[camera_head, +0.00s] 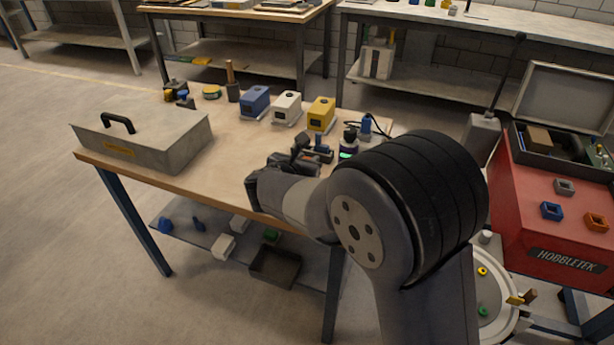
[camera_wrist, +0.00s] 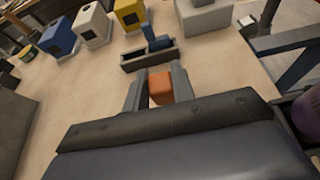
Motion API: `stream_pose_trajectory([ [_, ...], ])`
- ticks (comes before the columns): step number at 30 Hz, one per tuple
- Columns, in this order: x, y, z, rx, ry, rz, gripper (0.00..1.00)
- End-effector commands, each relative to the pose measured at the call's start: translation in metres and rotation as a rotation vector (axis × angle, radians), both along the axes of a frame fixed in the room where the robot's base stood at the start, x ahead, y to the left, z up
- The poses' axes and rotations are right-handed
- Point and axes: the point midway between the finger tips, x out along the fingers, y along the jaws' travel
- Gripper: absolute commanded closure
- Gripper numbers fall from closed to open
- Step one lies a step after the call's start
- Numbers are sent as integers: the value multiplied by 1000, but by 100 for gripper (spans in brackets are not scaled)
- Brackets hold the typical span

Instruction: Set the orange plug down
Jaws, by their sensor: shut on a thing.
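The orange plug (camera_wrist: 160,88) shows in the wrist view between the two fingers of my gripper (camera_wrist: 158,92), which is shut on it. Just beyond the fingers stands a small dark tray (camera_wrist: 133,67) with a blue plug (camera_wrist: 156,40) upright in it. I cannot tell how high the orange plug is above the wooden table. In the head view my gripper (camera_head: 290,162) is over the table's right part, largely hidden by my arm, and the orange plug does not show.
Blue (camera_head: 254,102), white (camera_head: 287,107) and yellow (camera_head: 321,114) boxes stand behind my gripper. A grey lidded case (camera_head: 145,140) with a black handle is at the left. The wooden tabletop (camera_head: 225,150) is clear between case and gripper. A red cabinet (camera_head: 545,225) stands right.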

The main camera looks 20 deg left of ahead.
Motion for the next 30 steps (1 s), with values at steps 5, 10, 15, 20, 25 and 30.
stream_pose_trajectory([
  [5, 0, 0, -15, 0, 0, -1, 100],
  [10, 0, 0, -39, -1, 0, -1, 100],
  [15, 0, 0, -42, 2, -1, -1, 100],
  [20, 0, 0, -44, 2, -1, -1, 100],
  [25, 0, 0, -45, 2, -1, -1, 69],
  [30, 0, 0, -45, 2, -1, -1, 55],
])
